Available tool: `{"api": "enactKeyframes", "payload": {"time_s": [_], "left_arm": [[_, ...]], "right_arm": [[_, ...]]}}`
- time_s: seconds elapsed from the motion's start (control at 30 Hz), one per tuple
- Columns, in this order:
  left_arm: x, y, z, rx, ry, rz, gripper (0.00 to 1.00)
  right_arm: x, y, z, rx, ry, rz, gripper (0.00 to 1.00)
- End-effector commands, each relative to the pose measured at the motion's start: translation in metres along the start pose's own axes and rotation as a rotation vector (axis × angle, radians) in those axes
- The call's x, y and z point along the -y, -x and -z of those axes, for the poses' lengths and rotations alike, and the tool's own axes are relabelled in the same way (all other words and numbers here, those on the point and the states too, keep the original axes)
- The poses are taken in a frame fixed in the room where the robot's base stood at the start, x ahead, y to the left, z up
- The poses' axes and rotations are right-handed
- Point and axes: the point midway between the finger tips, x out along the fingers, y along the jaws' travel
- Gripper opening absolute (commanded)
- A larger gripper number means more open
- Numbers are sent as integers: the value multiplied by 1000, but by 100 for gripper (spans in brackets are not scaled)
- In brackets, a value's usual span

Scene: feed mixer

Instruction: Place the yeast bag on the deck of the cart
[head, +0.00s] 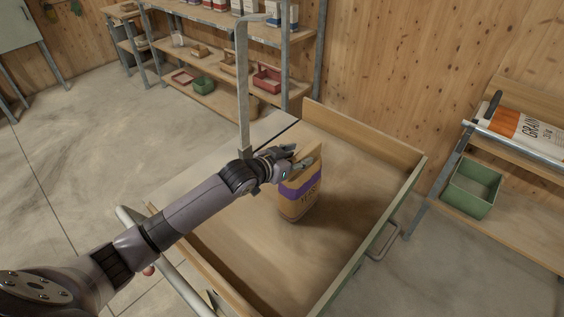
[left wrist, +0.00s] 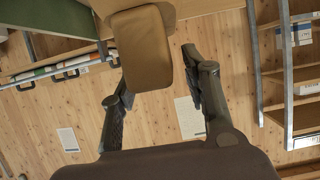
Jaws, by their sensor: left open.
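The yeast bag (head: 298,203), brown paper with a purple band and dark lettering, stands upright on the wooden deck of the cart (head: 345,235). My left gripper (head: 298,163) is open at the top of the bag and hides part of it. In the left wrist view the brown bag (left wrist: 142,48) shows beyond and between the spread fingers (left wrist: 157,72); I cannot tell whether either finger touches it. My right gripper is in neither view.
Low wooden walls (head: 375,137) edge the cart, and a grey metal post (head: 243,95) rises behind my gripper. Shelves with red (head: 267,79) and green bins stand behind. At right, a shelf holds a grain sack (head: 520,128) and a green bin (head: 472,188). The deck right of the bag is clear.

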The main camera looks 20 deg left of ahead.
Motion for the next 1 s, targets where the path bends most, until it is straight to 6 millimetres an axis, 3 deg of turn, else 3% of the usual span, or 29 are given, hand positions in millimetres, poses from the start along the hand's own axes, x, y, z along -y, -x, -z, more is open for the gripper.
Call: {"api": "enactKeyframes", "payload": {"time_s": [0.2, 0.43, 0.63, 1.0], "left_arm": [[0, 46, -3, 2, -4, 0, 43], [0, 83, -2, 1, -2, 1, 43], [0, 95, 0, 1, -1, 0, 43], [0, 95, 0, 0, -1, 0, 43]], "right_arm": [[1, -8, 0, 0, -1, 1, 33], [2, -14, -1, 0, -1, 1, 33], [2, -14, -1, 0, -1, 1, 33], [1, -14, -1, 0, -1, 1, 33]]}}
